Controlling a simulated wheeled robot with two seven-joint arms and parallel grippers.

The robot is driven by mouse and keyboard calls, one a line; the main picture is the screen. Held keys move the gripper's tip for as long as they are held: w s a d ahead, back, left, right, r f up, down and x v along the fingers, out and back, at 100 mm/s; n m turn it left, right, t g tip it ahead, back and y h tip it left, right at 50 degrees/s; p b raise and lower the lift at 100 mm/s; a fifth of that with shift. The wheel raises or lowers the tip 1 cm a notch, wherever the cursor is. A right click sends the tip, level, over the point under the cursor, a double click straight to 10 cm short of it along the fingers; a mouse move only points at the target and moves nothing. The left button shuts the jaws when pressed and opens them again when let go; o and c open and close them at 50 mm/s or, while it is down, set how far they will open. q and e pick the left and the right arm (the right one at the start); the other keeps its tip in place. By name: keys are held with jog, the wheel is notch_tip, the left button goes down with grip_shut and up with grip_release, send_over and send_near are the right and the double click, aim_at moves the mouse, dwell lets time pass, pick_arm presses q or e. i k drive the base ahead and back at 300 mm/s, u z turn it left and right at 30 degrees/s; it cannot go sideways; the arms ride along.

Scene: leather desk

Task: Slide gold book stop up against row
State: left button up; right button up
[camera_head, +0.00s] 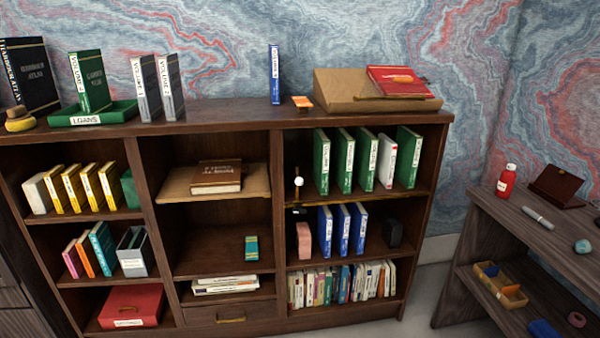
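A small upright piece with a white ball knob (298,182) stands at the left end of the upper right shelf. A thin gold-coloured strip (408,193) runs along that shelf's front edge. A small yellow-gold rounded object (19,120) sits on the bookcase top at far left. Neither of my grippers is in view.
A slanted wooden stand (340,92) holds a red book (398,82) on top. A side desk (520,235) stands at right.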

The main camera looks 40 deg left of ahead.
aim_at(296, 181)
jog(key=u, duration=1.05)
jog(key=i, duration=0.45)
jog(key=u, duration=0.5)
jog(key=k, duration=1.3)
jog(key=z, duration=0.15)
jog(key=i, duration=0.6)
jog(key=z, duration=0.75)
jog(key=i, duration=1.05)
jog(key=u, duration=0.3)
